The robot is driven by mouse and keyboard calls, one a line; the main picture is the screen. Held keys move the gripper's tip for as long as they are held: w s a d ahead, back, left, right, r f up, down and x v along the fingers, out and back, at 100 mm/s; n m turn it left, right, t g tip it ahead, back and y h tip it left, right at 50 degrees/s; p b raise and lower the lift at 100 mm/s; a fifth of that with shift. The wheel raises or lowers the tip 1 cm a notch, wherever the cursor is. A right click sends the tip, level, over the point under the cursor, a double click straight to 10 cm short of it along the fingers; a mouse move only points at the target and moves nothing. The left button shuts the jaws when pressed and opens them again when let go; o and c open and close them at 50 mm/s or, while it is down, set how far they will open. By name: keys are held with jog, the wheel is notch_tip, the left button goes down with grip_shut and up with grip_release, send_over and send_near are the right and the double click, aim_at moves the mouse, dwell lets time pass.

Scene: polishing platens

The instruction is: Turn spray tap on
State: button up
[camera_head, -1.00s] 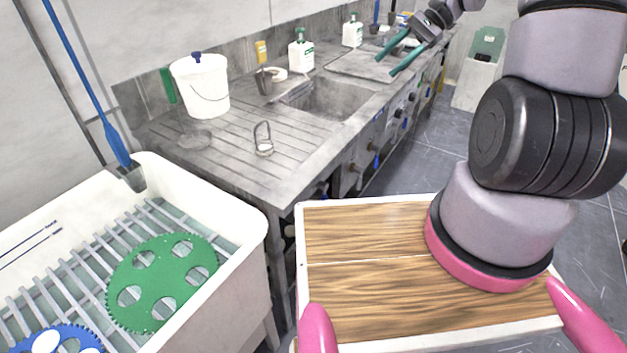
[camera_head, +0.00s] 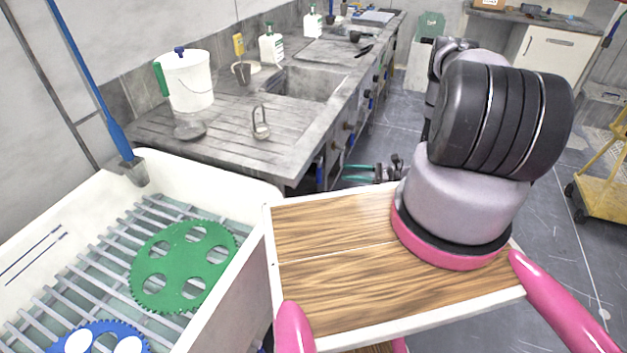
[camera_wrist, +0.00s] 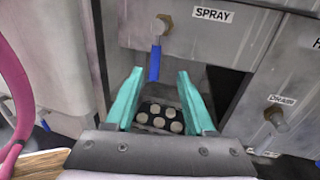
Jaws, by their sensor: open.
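The spray tap has a blue lever (camera_wrist: 155,62) that hangs straight down from a brass fitting (camera_wrist: 164,25) on a grey panel, left of the "SPRAY" label (camera_wrist: 213,14) in the wrist view. My gripper (camera_wrist: 157,75) is open, with its two teal fingers apart. In the picture the lever's lower end lies between the fingertips; I cannot tell how far in front of them it is. In the head view my gripper (camera_head: 358,174) is low beside the counter front, and the spray lever cannot be made out there.
A second tap (camera_wrist: 275,118) labelled "DRAIN" is at the right in the wrist view. In the head view, the sink counter (camera_head: 225,140) and a white tub (camera_head: 262,190) with gears stand left.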

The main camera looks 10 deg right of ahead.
aim_at(319, 174)
jog(key=shift+m+t, duration=0.3)
jog(key=shift+m, duration=0.1)
jog(key=x, duration=0.3)
jog(key=f+x, duration=0.1)
jog(key=x, duration=0.3)
jog(key=s+x, duration=0.1)
jog(key=x, duration=0.2)
jog(key=shift+w+a+f, duration=0.1)
jog(key=shift+a+f, duration=0.15)
jog(key=shift+a, duration=0.3)
grip_shut()
dwell(0.5)
